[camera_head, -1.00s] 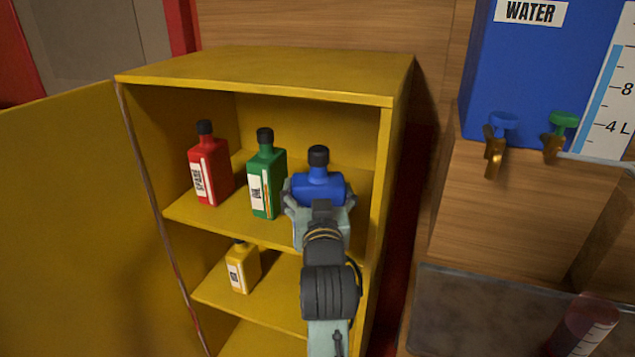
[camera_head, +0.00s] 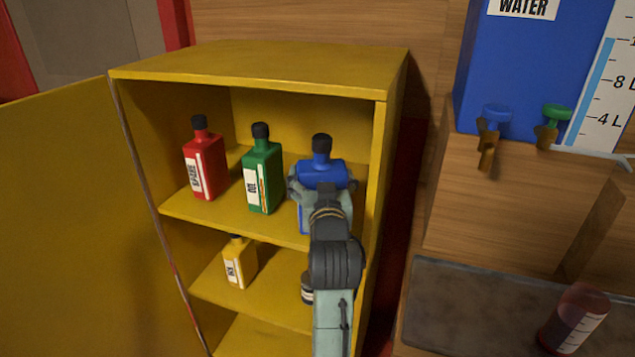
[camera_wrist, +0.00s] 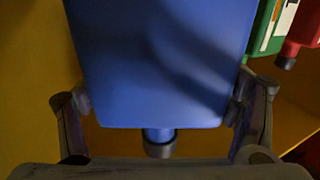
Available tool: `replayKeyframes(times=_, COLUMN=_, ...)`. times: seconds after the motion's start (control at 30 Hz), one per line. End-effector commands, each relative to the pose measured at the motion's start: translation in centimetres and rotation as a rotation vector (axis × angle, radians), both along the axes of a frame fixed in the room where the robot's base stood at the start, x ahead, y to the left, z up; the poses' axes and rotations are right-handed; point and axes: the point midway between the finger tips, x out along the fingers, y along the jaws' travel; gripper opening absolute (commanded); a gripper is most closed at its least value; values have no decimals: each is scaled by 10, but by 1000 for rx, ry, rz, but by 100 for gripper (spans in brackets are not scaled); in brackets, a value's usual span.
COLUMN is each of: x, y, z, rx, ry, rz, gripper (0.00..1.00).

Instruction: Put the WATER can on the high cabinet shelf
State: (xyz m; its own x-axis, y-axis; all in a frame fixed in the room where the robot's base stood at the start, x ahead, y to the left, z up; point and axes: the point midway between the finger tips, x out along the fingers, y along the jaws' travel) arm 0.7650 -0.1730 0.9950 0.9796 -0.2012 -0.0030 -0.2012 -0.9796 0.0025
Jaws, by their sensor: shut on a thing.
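The blue can (camera_head: 321,171) with a black cap is at the right of the upper cabinet shelf (camera_head: 226,214). Its label is hidden from me, and my arm covers part of it. My gripper (camera_head: 321,188) is shut on the can, with a finger on each side. In the wrist view the can (camera_wrist: 160,65) fills the middle between the two fingers (camera_wrist: 160,105). The can looks upright in the head view. I cannot tell whether its base touches the shelf.
A green can (camera_head: 263,170) and a red can (camera_head: 204,160) stand to the left on the same shelf. A yellow can (camera_head: 239,262) stands on the shelf below. The cabinet's right wall (camera_head: 385,170) is close to my gripper. The open door (camera_head: 80,220) is at left. A blue WATER tank (camera_head: 540,70) stands at right.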

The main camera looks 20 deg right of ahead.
Motion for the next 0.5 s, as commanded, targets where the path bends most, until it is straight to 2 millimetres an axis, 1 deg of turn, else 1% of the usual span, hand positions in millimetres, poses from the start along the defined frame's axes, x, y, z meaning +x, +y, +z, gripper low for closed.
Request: replayKeyframes(times=0.5, x=40, y=-27, z=-4, rx=-1, ry=-5, rz=0, gripper=22)
